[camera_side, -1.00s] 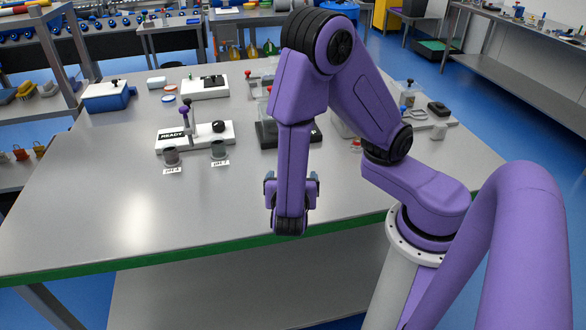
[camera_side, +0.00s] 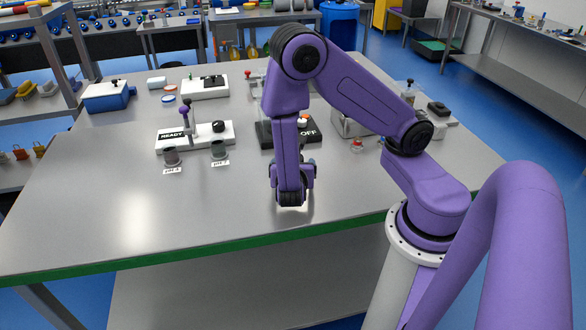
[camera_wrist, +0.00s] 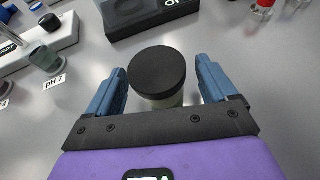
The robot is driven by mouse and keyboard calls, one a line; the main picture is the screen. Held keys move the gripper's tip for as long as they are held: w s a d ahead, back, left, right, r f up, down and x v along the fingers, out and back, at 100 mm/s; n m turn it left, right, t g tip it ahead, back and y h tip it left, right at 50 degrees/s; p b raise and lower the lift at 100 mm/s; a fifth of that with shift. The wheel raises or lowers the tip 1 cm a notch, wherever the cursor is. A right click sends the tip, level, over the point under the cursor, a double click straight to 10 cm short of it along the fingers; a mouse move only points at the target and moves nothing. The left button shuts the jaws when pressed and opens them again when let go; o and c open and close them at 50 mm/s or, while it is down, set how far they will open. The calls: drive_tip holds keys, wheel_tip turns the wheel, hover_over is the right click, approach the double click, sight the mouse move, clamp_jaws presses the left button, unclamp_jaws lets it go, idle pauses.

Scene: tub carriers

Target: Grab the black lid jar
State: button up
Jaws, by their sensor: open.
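The black lid jar (camera_wrist: 158,72) stands upright on the table, with a round black lid over a pale greenish body. In the wrist view it is between the two blue fingers of my gripper (camera_wrist: 160,66), with a visible gap on each side. The fingers are open and apart from the lid. In the side view my gripper (camera_side: 292,188) is low over the table near its front edge, and the jar is mostly or wholly hidden by it.
A dark device marked OFF (camera_side: 275,136) stands behind my gripper. A white READY stand (camera_side: 215,134), a PH 7 cup (camera_side: 219,150) and another cup (camera_side: 170,156) are to the left. A small red-topped item (camera_side: 357,145) is to the right. The front left table is clear.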

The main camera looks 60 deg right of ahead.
drive_tip(key=shift+x, duration=1.25)
drive_tip(key=c, duration=1.1)
drive_tip(key=shift+r, duration=0.15)
